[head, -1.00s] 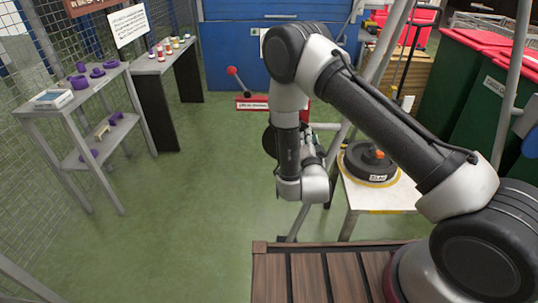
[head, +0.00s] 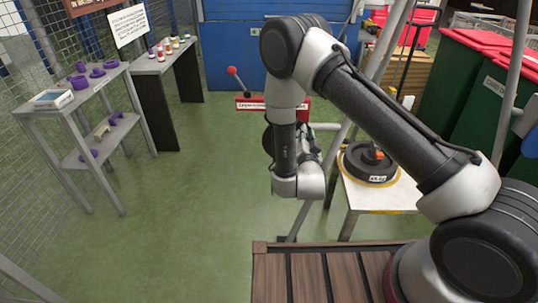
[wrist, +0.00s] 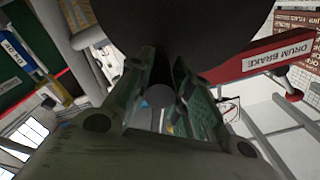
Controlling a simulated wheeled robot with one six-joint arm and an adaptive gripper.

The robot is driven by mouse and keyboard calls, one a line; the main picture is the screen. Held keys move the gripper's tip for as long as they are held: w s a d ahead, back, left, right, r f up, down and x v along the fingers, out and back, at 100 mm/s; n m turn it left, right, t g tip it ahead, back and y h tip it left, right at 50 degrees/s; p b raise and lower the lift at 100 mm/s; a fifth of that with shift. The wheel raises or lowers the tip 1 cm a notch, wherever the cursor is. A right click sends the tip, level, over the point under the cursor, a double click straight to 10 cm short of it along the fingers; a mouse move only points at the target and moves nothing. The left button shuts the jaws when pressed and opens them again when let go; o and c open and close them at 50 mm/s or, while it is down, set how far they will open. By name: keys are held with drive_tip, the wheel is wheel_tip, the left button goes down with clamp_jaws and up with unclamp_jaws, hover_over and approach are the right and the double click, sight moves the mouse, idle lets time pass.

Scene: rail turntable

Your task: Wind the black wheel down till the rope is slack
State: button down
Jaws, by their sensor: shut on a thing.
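The black wheel (head: 268,139) shows as a dark disc mostly hidden behind my wrist in the head view. In the wrist view the wheel (wrist: 185,25) fills the top as a large dark round shape. My gripper (wrist: 160,92) has its two fingers closed around a grey rounded piece that looks like the wheel's handle, just in front of the wheel. A black round weight (head: 369,166) with an orange top piece and a white label sits on a white stand. I cannot make out the rope or whether it is slack.
A red drum brake box (wrist: 264,55) stands beside the wheel; its red-knobbed lever (head: 232,71) rises behind. Grey frame legs stand close to my wrist. A grey shelf (head: 58,108) with purple pieces is at left, green bins (head: 491,110) at right. The green floor between is clear.

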drive_tip(key=shift+a+r, duration=0.1)
drive_tip(key=shift+a, duration=0.05)
drive_tip(key=c, duration=1.1)
unclamp_jaws()
drive_tip(key=shift+o, duration=0.3)
drive_tip(key=s, duration=0.8)
drive_tip(key=shift+a, duration=0.1)
